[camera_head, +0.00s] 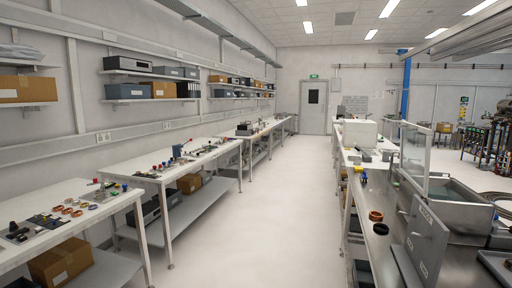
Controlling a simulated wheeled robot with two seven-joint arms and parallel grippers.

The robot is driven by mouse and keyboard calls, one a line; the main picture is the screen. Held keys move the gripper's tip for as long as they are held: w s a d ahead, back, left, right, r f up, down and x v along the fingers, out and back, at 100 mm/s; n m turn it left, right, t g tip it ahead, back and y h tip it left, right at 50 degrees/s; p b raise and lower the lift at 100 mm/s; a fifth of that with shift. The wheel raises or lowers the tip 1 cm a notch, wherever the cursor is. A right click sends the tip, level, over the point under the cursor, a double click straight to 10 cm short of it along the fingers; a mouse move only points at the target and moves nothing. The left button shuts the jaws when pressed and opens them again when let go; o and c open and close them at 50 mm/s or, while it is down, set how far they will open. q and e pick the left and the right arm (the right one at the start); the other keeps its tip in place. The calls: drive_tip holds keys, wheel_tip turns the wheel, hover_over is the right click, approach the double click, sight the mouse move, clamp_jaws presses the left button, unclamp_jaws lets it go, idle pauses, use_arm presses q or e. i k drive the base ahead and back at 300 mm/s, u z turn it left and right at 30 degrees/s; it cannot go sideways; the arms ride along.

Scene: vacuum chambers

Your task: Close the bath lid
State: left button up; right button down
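The metal bath (470,217) stands on the right-hand bench. Its top is open and the inside of its basin shows. A clear framed panel, which looks like the bath lid (414,152), stands raised, close to upright, at the bath's far left side. Where the lid joins the bath is too small to tell. Neither of my grippers is in view.
A grey panel (428,240) stands tilted in front of the bath. An orange-brown ring (376,216) and a dark round part (381,229) lie on the bench to its left. A white box (360,133) stands farther back. The aisle floor (265,215) is clear between the benches.

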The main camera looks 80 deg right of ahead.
sight(423, 190)
drive_tip(key=z, duration=3.75)
drive_tip(key=i, duration=1)
drive_tip(key=k, duration=0.5)
drive_tip(key=z, duration=2.55)
drive_tip(key=k, duration=1.05)
drive_tip(key=u, duration=1.35)
drive_tip(key=i, duration=0.5)
drive_tip(key=z, duration=0.05)
